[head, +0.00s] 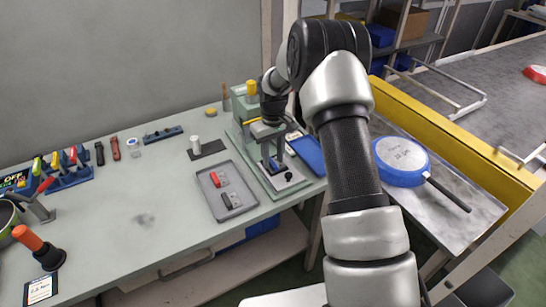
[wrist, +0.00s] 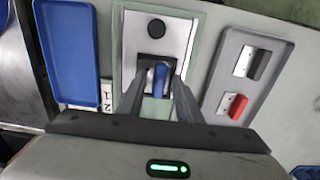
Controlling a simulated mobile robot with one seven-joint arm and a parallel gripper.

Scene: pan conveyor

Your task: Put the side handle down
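The blue side handle (wrist: 160,77) is between my two fingers in the wrist view, with a dark block at its far end. In the head view the blue handle (head: 274,164) shows low over the base of the green press fixture (head: 246,143). My gripper (wrist: 158,72) looks shut on the handle, pointing down over the light plate of the fixture (wrist: 187,28). I cannot tell whether the handle touches the plate. In the head view my arm and wrist cover part of the fixture.
A grey tray (head: 206,197) with a red and a black handle lies left of the fixture. A blue tray (head: 309,157) lies right of it. A blue pan (head: 400,177) rests on the metal surface at right. The bench front is mostly clear.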

